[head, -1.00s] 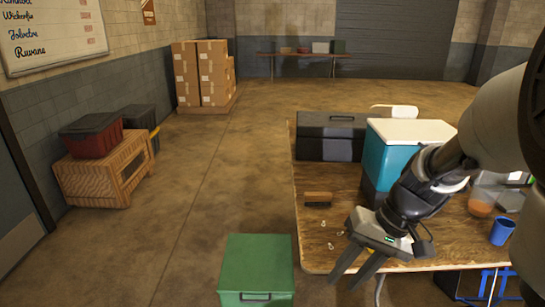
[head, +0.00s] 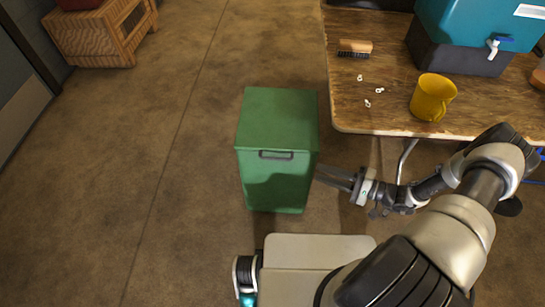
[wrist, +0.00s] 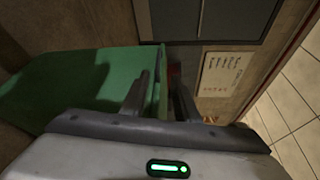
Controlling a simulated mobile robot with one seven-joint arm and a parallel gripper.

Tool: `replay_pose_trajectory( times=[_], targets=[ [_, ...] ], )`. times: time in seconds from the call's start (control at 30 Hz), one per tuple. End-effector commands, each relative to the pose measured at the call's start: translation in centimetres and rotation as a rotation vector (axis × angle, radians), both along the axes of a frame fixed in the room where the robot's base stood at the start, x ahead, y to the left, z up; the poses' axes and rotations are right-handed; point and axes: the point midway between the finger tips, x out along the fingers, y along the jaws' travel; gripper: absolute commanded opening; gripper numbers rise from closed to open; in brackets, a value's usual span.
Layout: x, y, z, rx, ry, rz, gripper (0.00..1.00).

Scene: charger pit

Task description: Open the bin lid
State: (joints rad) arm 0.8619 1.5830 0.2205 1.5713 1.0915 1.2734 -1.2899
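The green bin (head: 274,184) stands on the floor left of the table, its lid (head: 279,116) shut flat on top. A dark handle (head: 276,155) sits near the top of its front face. My gripper (head: 322,173) is beside the bin's right side, below lid height, with its fingers pointing left towards it. In the wrist view my gripper (wrist: 161,72) has its two fingers apart, with a green edge of the bin (wrist: 75,82) showing between them. I cannot tell whether the fingers touch it.
The wooden table (head: 400,95) stands close on the right. On it are a yellow mug (head: 433,97), a brush (head: 355,47), small white bits and a teal cooler (head: 475,28) with a tap. A wooden crate (head: 100,32) is at upper left. The floor left of the bin is clear.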

Motion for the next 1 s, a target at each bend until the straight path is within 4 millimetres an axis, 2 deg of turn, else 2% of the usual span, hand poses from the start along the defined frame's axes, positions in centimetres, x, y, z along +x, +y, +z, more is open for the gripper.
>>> replay_pose_trajectory(
  times=[0.03, 0.17, 0.27, 0.8, 1.0],
  targets=[
    [0.0, 0.1, -0.6, 0.009, -0.004, -0.013, 0.28],
    [0.3, 0.9, -0.8, 0.015, -0.006, -0.021, 0.28],
    [0.8, 2.2, -0.9, 0.015, -0.006, -0.017, 0.28],
    [5.4, 12.7, -1.9, 0.013, -0.004, -0.014, 0.28],
    [6.6, 15.1, -2.1, 0.012, -0.005, -0.016, 0.28]
  ],
)
